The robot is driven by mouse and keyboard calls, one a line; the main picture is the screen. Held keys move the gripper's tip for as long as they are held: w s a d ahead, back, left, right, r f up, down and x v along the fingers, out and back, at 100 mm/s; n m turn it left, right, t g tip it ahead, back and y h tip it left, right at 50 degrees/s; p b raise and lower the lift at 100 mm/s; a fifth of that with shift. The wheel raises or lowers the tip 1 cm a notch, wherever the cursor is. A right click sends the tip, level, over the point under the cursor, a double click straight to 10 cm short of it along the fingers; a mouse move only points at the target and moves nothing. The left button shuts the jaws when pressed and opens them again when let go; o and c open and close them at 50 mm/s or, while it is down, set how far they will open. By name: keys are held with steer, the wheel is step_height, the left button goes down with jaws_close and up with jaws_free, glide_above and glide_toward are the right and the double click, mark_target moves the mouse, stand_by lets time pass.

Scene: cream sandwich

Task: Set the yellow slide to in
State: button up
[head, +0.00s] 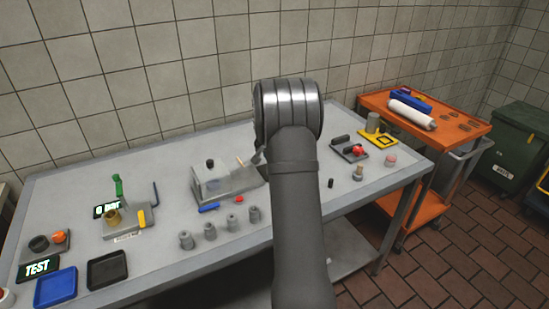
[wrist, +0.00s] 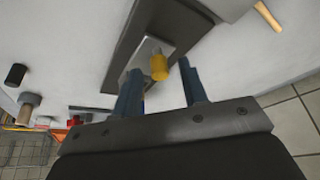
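In the wrist view, a short yellow cylindrical knob (wrist: 160,70) stands on a light metal plate (wrist: 146,50) set on a dark grey base (wrist: 150,20). It appears to be the yellow slide's handle. My gripper (wrist: 162,66) has two blue fingers, spread apart, one on each side of the knob. A gap shows on both sides, so the fingers are not closed on it. In the head view my own arm covers the gripper, and I cannot make out this knob there. Which end of the slide is in cannot be told.
A grey fixture (head: 222,188) with a wooden stick stands left of my arm. Several grey pegs (head: 210,231) stand in front of it. A small black cylinder (head: 331,183) stands at right. A yellow-levered device (head: 125,220) and a blue tray (head: 55,288) are at left.

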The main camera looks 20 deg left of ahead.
steer(key=shift+c, duration=0.5)
jaws_close()
steer(key=shift+w+d, duration=1.5)
steer(key=shift+d, duration=0.05)
steer(key=shift+o, duration=0.5)
jaws_free()
steer(key=v, duration=1.7)
steer(key=shift+r, duration=0.25)
